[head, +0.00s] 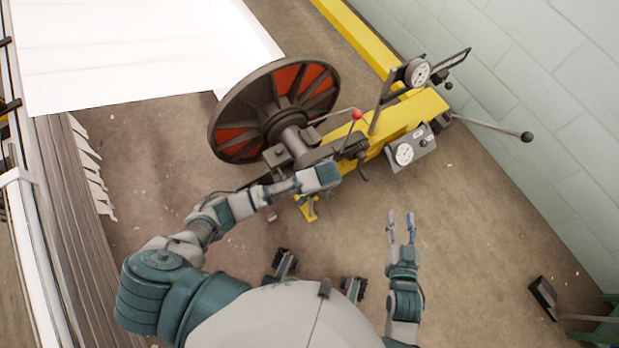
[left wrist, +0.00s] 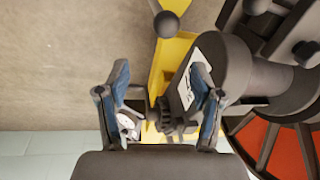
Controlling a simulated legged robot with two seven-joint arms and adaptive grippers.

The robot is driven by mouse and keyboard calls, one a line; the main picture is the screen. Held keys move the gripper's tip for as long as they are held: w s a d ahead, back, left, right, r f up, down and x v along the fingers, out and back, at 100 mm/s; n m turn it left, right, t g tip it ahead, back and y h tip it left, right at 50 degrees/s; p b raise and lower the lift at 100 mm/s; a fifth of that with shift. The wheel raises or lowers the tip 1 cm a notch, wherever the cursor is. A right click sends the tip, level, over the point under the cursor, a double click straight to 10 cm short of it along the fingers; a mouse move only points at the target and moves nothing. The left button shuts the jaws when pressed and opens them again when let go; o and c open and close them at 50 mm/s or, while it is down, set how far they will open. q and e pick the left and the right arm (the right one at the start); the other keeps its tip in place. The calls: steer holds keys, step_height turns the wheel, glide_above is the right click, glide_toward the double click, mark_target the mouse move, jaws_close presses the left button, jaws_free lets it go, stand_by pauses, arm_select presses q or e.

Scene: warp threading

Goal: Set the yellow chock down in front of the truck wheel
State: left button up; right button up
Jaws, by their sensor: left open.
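A small yellow piece (head: 308,208) shows low by the floor, partly behind my left forearm; I cannot tell whether it is the chock or a foot of the yellow truck (head: 418,112). A large dark spoked wheel with red panels (head: 272,110) stands at the truck's left end. I cannot make out a separate truck wheel. My left gripper, in the left wrist view (left wrist: 163,100), is open with nothing held, in front of the truck's dark knob and gear parts. My right gripper (head: 401,222) is open and empty above the floor, right of the yellow piece.
A red-knobbed lever (head: 357,114), dial gauges (head: 404,154) and a long handle (head: 490,125) stick out from the truck. White sheet (head: 140,50) and a slatted frame (head: 75,220) lie left. A block wall (head: 540,80) bounds the right.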

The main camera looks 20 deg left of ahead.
arm_select(q)
steer(key=s+d+r+t+h, duration=0.45)
steer(key=d+h, duration=0.25)
steer(key=d, duration=0.3)
steer(key=s+a+r+n+t+y, duration=0.1)
steer(key=s+a+r+t, duration=0.1)
steer(key=a+r+t, duration=0.2)
steer(key=s+a+r+n+t, duration=0.2)
steer(key=a+r+t, duration=0.3)
steer(key=a+r, duration=0.4)
step_height(320, 180, up, 4)
steer(key=shift+s+a+r+y, duration=0.1)
steer(key=shift+s+a+y, duration=0.2)
steer(key=shift+y, duration=0.1)
